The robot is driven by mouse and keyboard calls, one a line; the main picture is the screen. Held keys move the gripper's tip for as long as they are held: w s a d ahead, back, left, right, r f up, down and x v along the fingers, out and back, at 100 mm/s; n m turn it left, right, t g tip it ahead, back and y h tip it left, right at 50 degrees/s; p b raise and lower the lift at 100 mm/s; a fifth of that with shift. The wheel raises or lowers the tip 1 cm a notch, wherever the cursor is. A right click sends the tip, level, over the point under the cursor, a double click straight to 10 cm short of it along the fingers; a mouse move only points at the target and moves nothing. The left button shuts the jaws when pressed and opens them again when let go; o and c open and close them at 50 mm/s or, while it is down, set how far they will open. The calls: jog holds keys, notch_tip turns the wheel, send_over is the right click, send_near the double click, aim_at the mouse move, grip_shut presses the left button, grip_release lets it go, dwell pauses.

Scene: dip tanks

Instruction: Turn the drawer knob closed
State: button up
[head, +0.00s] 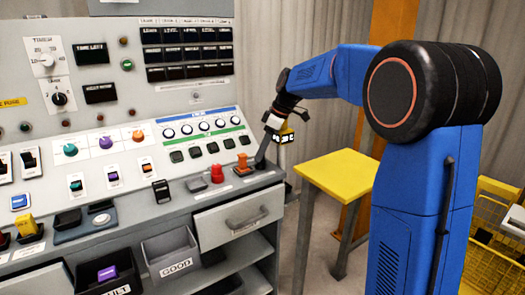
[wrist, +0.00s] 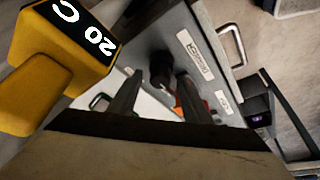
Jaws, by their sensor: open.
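A grey drawer (head: 215,232) with a bar handle (head: 246,221) sits at the right end of the console, under its front edge. My gripper (head: 273,122) hangs above the console's right corner. In the wrist view its two dark fingers (wrist: 158,97) are apart, with nothing clearly held between them. A dark round knob or lever end (wrist: 160,68) shows just beyond and between the fingertips; I cannot tell if they touch it. A black lever (head: 262,152) stands below the gripper in the head view. I cannot tell for certain which part is the drawer knob.
A yellow block with a black display (wrist: 62,50) is close on the left in the wrist view. An orange switch (head: 243,163) and a red button (head: 217,173) stand left of the lever. A yellow-topped table (head: 340,172) is to the right. A GOOD bin (head: 175,265) sits below.

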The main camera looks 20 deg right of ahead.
jog(key=c, duration=1)
jog(key=shift+c, duration=0.2)
jog(key=shift+m, duration=0.3)
jog(key=m, duration=0.2)
jog(key=m+t+h, duration=0.1)
jog(key=m, duration=0.1)
jog(key=shift+s+a+t, duration=0.15)
jog(key=shift+a+t, duration=0.05)
jog(key=shift+t, duration=0.1)
jog(key=m+h, duration=0.1)
jog(key=m, duration=0.3)
jog(key=shift+a+m+t+h, duration=0.15)
jog(key=shift+m+t+h, duration=0.25)
jog(key=m+h, duration=0.1)
jog(key=m, duration=0.3)
jog(key=shift+a+m+h, duration=0.1)
jog(key=shift+m+h, duration=0.2)
jog(key=shift+h, duration=0.1)
jog(key=shift+a+m+h, duration=0.1)
jog(key=shift+m+h, duration=0.6)
jog(key=shift+m, duration=1.2)
jog(key=shift+g, duration=0.3)
